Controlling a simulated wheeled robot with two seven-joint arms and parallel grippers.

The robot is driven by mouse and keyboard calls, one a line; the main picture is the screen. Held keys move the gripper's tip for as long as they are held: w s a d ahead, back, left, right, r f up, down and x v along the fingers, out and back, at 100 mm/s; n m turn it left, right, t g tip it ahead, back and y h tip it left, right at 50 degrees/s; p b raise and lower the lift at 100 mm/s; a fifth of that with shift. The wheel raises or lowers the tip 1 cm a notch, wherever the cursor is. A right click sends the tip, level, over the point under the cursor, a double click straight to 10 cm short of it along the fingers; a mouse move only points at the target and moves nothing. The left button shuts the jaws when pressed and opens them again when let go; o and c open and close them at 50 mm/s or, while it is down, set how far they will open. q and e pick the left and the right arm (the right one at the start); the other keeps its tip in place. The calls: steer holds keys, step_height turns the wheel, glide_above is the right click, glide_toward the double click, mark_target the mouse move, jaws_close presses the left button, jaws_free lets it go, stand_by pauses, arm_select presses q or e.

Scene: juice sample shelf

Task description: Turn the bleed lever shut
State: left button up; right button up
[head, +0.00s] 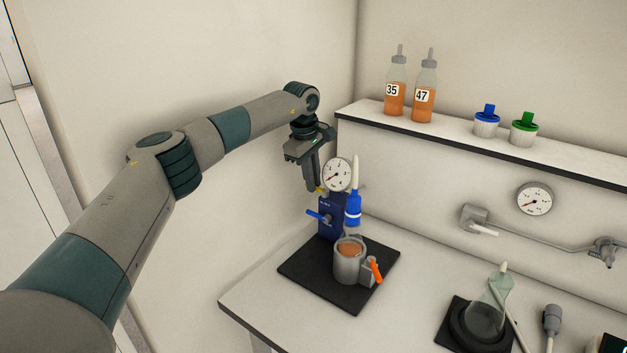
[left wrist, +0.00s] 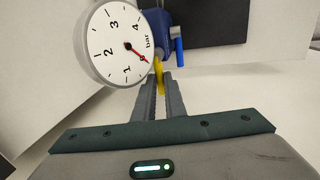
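A small yellow lever (left wrist: 159,75), which I take for the bleed lever, sits below a round pressure gauge (left wrist: 121,46) in the left wrist view. In the head view only a speck of the yellow lever (head: 319,190) shows beside the gauge (head: 337,175). My left gripper (left wrist: 160,84) has its fingers close together, one on each side of the yellow lever, with little or no gap. In the head view my left gripper (head: 312,188) points down above the blue pump block (head: 331,217). The right gripper is out of view.
A blue lever (head: 318,216) and blue-white bottle (head: 352,208) are close by. A metal cup (head: 347,266) with orange liquid and an orange-handled part (head: 375,271) stand on the black mat (head: 318,289). The shelf (head: 450,136) holds bottles and capped jars.

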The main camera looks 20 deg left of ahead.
arm_select(q)
steer(key=o, duration=0.4)
steer(key=shift+r, duration=0.1)
steer(key=shift+r, duration=0.1)
